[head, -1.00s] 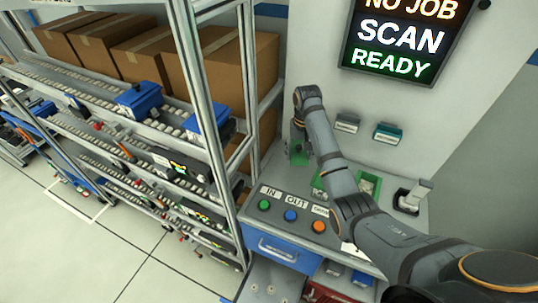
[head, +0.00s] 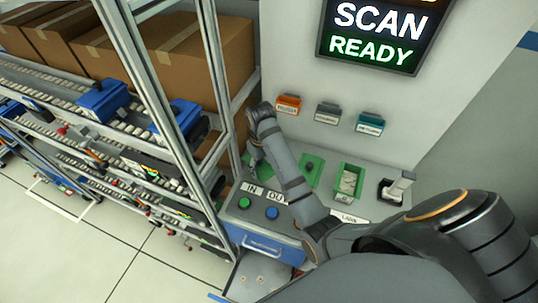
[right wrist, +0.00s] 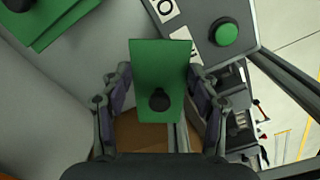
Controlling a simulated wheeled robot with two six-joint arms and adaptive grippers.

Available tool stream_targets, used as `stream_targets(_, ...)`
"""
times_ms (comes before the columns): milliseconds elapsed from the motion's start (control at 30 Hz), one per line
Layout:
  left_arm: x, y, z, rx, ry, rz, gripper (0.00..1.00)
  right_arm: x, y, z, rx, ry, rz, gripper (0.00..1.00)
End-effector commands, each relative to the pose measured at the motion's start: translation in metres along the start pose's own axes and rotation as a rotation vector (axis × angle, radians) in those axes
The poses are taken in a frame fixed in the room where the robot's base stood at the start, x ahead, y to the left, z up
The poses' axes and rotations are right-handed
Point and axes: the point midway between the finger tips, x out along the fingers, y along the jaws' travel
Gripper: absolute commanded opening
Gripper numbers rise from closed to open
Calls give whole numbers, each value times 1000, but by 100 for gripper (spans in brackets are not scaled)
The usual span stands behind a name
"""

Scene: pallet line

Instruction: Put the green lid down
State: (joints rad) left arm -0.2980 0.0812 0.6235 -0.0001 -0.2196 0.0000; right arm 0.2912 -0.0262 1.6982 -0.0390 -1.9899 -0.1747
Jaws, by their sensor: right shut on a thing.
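The green lid (right wrist: 160,58), a flat plate with a black knob, is between the fingers of my right gripper (right wrist: 160,88) in the right wrist view. The gripper is shut on it. In the head view my right gripper (head: 256,156) is over the left end of the grey counter, beside the rack post, and the arm hides most of what it holds. I cannot tell from these views how high the lid is above the counter. My left gripper is in no view.
The counter (head: 392,212) holds another green piece (head: 312,169), a green tray with contents (head: 349,182) and a grey device (head: 396,188). A green button (head: 244,203) and a blue button (head: 272,213) sit in front. The rack (head: 177,110) stands close on the left.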

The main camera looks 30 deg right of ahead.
Motion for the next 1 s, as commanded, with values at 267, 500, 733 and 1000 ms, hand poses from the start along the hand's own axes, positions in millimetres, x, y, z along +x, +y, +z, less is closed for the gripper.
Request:
stream_targets(267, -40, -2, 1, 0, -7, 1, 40, -32, -24, 46, -166, 3, -10, 41)
stream_targets(500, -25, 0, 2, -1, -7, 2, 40, -20, -13, 38, -172, 4, -5, 41)
stream_targets(733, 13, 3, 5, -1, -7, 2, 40, 6, 24, 7, -169, 4, -5, 41)
stream_targets(1000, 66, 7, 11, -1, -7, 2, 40, 40, 57, -22, -168, 5, -9, 41)
